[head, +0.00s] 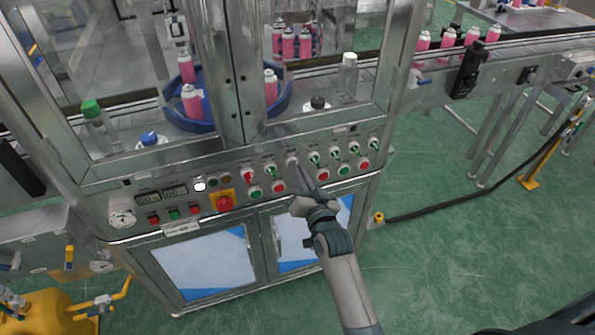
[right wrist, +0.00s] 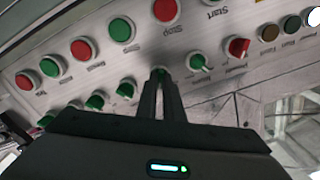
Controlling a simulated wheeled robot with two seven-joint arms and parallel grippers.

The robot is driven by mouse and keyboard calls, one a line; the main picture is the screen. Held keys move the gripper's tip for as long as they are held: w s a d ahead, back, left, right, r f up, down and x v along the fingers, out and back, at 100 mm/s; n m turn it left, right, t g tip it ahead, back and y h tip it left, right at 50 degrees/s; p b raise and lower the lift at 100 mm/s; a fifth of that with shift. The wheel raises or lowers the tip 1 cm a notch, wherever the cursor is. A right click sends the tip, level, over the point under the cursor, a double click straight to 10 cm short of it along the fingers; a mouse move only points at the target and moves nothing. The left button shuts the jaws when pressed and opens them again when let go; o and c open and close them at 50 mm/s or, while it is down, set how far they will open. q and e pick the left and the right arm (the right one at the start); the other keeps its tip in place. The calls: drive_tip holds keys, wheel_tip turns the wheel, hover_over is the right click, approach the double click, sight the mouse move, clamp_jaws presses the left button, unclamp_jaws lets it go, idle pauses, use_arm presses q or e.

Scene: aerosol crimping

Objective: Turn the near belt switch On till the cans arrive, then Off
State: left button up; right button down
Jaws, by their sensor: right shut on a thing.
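My right gripper (head: 294,166) reaches up to the control panel (head: 215,172) of the machine. In the right wrist view its fingers (right wrist: 160,80) are shut on a small green rotary switch (right wrist: 160,70), mostly hidden between the fingertips. A green switch (right wrist: 200,62) and a red switch (right wrist: 237,47) sit on one side of it, several green switches (right wrist: 127,89) on the other. The held switch's setting cannot be read. Pink cans (head: 448,38) stand in a row on the conveyor belt (head: 470,51) at upper right. More pink cans (head: 192,102) stand in the blue wheel (head: 183,124). My left gripper is not in view.
Red and green push buttons (head: 322,176) line the panel close below the switches, near my fingers. A red emergency stop (head: 225,203) is further left. Metal frame posts (head: 405,55) and glass enclose the cans. Open green floor (head: 450,260) lies to the right.

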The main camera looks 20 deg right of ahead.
drive_tip(key=c, duration=1.9)
unclamp_jaws()
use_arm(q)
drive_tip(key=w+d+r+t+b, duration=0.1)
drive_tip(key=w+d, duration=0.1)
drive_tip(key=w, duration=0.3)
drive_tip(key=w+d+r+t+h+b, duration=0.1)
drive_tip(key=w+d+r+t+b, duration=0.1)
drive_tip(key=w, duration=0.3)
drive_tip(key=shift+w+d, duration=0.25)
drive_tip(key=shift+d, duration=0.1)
use_arm(e)
drive_tip(key=s, duration=1.7)
drive_tip(key=shift+s+d, duration=0.2)
drive_tip(key=shift+d, duration=0.1)
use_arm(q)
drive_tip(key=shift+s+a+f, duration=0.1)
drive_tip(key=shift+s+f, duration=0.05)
